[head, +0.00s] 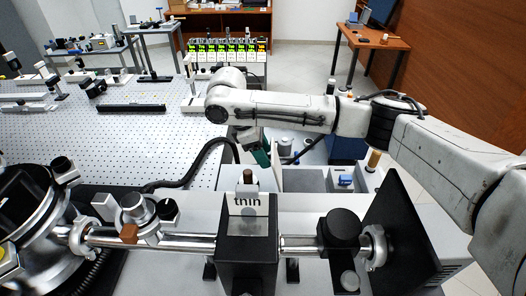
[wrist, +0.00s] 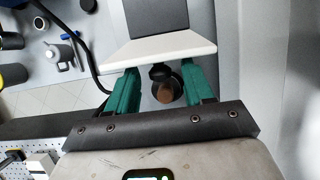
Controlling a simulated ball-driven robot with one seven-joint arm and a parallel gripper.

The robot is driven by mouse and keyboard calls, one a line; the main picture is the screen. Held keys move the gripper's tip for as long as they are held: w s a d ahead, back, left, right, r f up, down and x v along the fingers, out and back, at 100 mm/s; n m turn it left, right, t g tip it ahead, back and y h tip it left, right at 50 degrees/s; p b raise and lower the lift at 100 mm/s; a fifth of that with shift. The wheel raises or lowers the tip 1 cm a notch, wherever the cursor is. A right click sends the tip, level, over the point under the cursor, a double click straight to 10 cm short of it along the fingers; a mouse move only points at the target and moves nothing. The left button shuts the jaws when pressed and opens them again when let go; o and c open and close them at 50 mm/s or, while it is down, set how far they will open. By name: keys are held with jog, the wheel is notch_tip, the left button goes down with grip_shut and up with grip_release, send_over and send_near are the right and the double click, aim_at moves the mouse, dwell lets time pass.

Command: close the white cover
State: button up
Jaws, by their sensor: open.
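The white cover (head: 248,203) appears as a plate lettered "thin", standing up on top of a black box (head: 247,249) in the head view. In the wrist view the white plate (wrist: 158,49) lies just beyond my fingertips. A dark knob with a brown top (head: 250,177) stands behind the plate. In the wrist view this knob (wrist: 164,91) shows between my green fingers. My gripper (head: 262,158) is open, above and behind the plate; it also shows in the wrist view (wrist: 160,70). I cannot tell whether a finger touches the plate or knob.
A metal tube (head: 180,242) runs into both sides of the black box. A large black panel (head: 402,235) stands to its right. A thick black cable (head: 190,170) curves behind. A grey compartment tray (head: 310,181) lies to the right behind the box.

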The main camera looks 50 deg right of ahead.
grip_shut()
dwell(0.3)
dwell(0.4)
